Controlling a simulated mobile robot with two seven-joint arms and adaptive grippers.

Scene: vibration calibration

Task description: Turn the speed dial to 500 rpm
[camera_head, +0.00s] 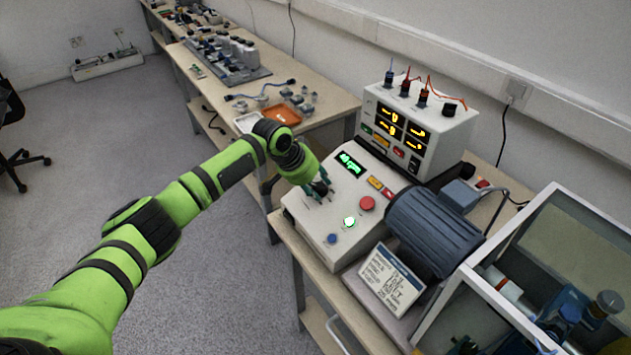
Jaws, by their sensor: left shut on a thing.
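The control box (309,222) is a light grey sloped console on the bench. It has a lit green display (350,163), a red button (367,203), a lit green button (349,222) and a blue button (331,238). My left gripper (320,190) reaches in from the left and is at the left part of the console's top face. It is shut on the speed dial, which is mostly hidden by the fingers. The digits on the display are too small to read surely. My right gripper is out of view.
A power supply (456,140) with amber displays and leads stands behind the console. A dark motor (434,232) and a printed card (391,279) are to its right. A clear-sided enclosure (590,222) stands at the far right. An orange tray (283,114) lies on the bench behind.

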